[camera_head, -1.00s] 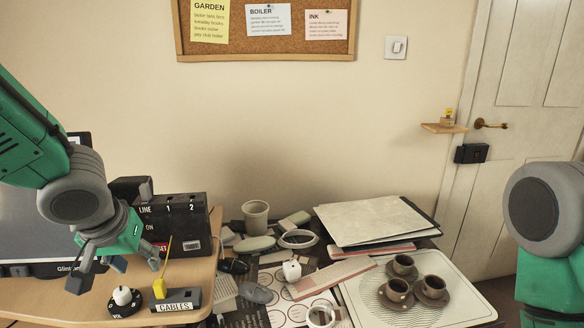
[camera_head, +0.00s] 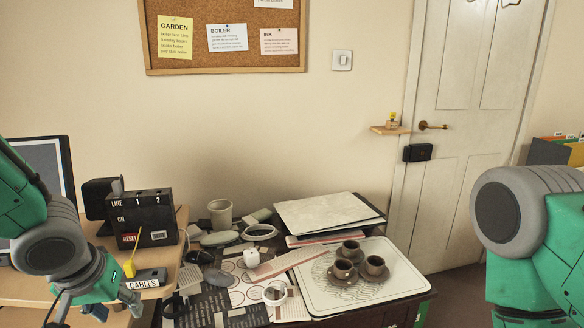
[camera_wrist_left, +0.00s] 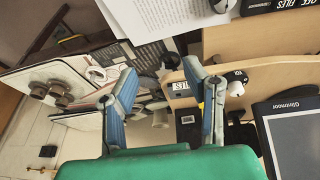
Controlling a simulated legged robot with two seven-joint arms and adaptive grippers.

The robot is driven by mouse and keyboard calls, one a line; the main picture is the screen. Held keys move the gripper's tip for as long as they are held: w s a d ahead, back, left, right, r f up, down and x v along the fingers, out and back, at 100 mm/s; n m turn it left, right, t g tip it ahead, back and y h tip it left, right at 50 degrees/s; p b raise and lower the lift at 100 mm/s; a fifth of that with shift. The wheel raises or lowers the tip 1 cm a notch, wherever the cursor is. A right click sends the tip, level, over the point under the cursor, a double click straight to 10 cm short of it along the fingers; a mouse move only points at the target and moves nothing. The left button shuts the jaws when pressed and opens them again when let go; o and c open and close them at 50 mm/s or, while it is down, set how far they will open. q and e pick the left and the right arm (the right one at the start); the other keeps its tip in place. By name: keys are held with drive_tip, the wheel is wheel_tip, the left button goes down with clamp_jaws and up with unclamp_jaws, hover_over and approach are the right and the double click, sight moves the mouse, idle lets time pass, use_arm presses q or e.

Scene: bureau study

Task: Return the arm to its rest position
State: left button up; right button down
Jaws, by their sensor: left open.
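My left arm comes in from the left in the head view. Its grey and green gripper (camera_head: 76,310) is low at the left, in front of the desk, with its fingers apart and pointing down. In the left wrist view the same gripper (camera_wrist_left: 162,82) shows two blue-grey fingers spread wide with nothing held between them. The desk and the littered side table show beyond them. My right arm's grey joint and green link (camera_head: 555,265) stand at the right of the head view. The right gripper is outside the picture.
A white tray (camera_head: 400,290) holds cups on saucers. Papers and a grey pot (camera_head: 220,212) crowd the side table.

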use_arm(q)
drive_tip(key=s+d+f+m+g+h, duration=0.1)
drive_tip(key=s+d+f, duration=0.2)
drive_tip(key=s+f, duration=0.35)
drive_tip(key=s+d+f+g+h, duration=0.15)
drive_tip(key=s+f, duration=0.25)
drive_tip(key=f, duration=0.5)
drive_tip(key=s+a+f+m+y, duration=0.1)
drive_tip(key=s+a+f+y, duration=0.1)
drive_tip(key=s+f, duration=0.8)
drive_tip(key=s, duration=0.3)
drive_tip(key=shift+s+a+f+m+g, duration=0.15)
drive_tip(key=shift+s+f+m+g, duration=0.1)
drive_tip(key=shift+m+g, duration=0.15)
drive_tip(key=shift+w+a+f+y, duration=0.15)
drive_tip(key=shift+w+a+y, duration=0.05)
drive_tip(key=shift+a+y, duration=0.1)
drive_tip(key=shift+s, duration=0.1)
